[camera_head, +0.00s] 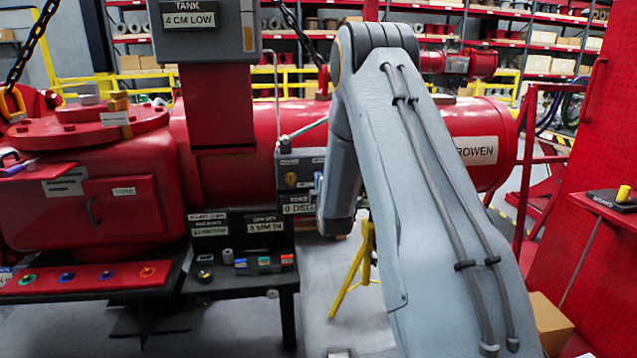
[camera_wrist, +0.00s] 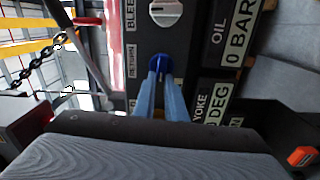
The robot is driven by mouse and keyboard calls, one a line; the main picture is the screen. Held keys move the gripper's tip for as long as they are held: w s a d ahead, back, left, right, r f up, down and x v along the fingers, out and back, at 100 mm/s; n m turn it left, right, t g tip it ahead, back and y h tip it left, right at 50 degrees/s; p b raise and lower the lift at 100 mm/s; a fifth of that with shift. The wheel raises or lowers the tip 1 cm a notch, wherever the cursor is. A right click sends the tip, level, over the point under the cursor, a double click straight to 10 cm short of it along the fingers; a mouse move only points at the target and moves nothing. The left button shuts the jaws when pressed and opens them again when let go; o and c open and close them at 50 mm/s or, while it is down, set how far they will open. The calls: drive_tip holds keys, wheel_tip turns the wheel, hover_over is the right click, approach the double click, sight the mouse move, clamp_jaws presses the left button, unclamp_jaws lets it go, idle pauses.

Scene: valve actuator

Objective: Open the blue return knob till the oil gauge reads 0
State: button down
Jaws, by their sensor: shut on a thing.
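In the wrist view the blue return knob (camera_wrist: 159,64) sits on a dark panel beside a RETURN label (camera_wrist: 132,61). My gripper (camera_wrist: 160,78) is shut on the knob, its two blue fingers closing on it from below in the picture. The fingertips cover part of the knob, so its turn angle cannot be told. The oil gauge (camera_wrist: 239,35) on the right reads 0 BAR.
A pale bleed knob (camera_wrist: 166,12) sits above the blue one. The yoke display (camera_head: 299,208) reads 0 DEG. The tank display (camera_head: 189,20) reads 4 CM LOW. A dark side table (camera_head: 245,283) holds small parts. A chain (camera_wrist: 48,52) hangs left in the wrist view.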

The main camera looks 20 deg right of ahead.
drive_tip(key=c, duration=1.8)
unclamp_jaws()
drive_tip(key=b+v, duration=0.1)
drive_tip(key=v, duration=0.7)
drive_tip(key=s+a+f+m+g+y, duration=0.2)
drive_tip(key=s+a+f+m+g, duration=0.15)
drive_tip(key=s+a, duration=0.25)
drive_tip(key=s+a+f+m+g+y, duration=0.2)
drive_tip(key=s+a+f+m+g, duration=0.1)
drive_tip(key=s+a+g, duration=0.25)
drive_tip(key=s+a+m+g, duration=0.3)
drive_tip(key=s+a+g, duration=0.1)
drive_tip(key=s, duration=0.9)
drive_tip(key=s+a+m+g+y, duration=0.1)
drive_tip(key=s+a+m+g, duration=0.3)
drive_tip(key=s, duration=0.8)
drive_tip(key=shift+s, duration=0.4)
